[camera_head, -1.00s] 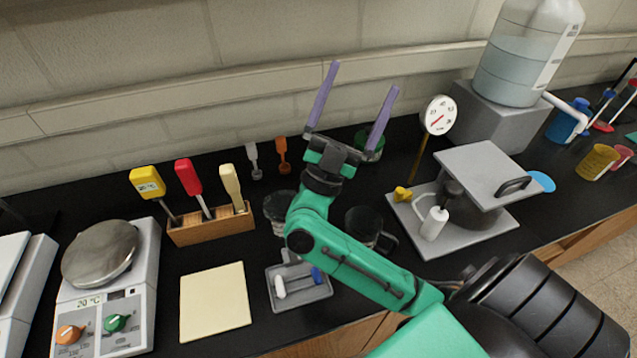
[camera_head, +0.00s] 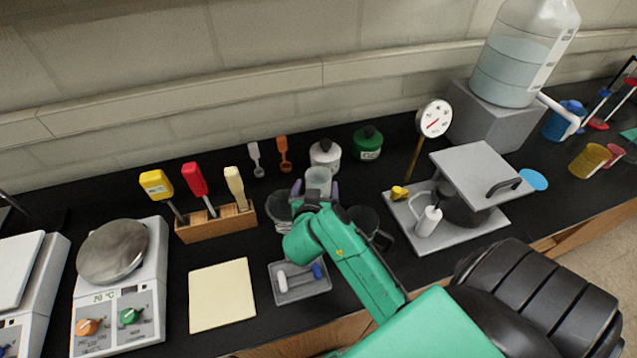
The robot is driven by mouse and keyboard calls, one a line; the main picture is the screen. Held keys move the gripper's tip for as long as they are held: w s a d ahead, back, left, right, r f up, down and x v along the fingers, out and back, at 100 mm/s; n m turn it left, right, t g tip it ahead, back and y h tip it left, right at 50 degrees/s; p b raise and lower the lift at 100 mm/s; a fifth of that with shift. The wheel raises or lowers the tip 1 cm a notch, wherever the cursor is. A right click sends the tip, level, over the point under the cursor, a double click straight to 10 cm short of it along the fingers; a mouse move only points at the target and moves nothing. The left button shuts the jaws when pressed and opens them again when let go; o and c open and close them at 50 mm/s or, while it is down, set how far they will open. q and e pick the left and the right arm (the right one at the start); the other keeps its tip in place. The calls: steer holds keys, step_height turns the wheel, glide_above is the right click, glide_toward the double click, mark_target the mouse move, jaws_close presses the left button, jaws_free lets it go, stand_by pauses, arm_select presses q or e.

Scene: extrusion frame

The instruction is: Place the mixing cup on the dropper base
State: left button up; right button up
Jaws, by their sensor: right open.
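A pale translucent cup (camera_head: 318,177), likely the mixing cup, stands upright in the middle of the black counter, partly hidden by my right arm. My right gripper (camera_head: 316,190) is open, with one purple finger on each side of this cup. I cannot tell whether the fingers touch it. I cannot tell for certain which thing is the dropper base. A grey plate with a raised square top (camera_head: 447,203) stands to the right, with a white bottle (camera_head: 428,222) and a yellow piece on it. My left gripper is out of view.
A white black-capped bottle (camera_head: 325,153) and a green jar (camera_head: 367,143) stand behind the cup. Dark cups (camera_head: 363,220) flank my wrist. A grey tray (camera_head: 301,291) lies in front.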

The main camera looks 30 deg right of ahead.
mark_target(319, 170)
steer(key=shift+w+d+f+p, duration=0.1)
steer(key=shift+w+d+p, duration=0.25)
steer(key=shift+w, duration=0.1)
steer(key=x, duration=0.4)
steer(key=shift+f+p, duration=0.1)
steer(key=shift+p, duration=0.3)
steer(key=shift+d+f, duration=0.1)
steer(key=shift+f, duration=0.05)
steer(key=shift+s, duration=0.1)
steer(key=c, duration=1.4)
jaws_close()
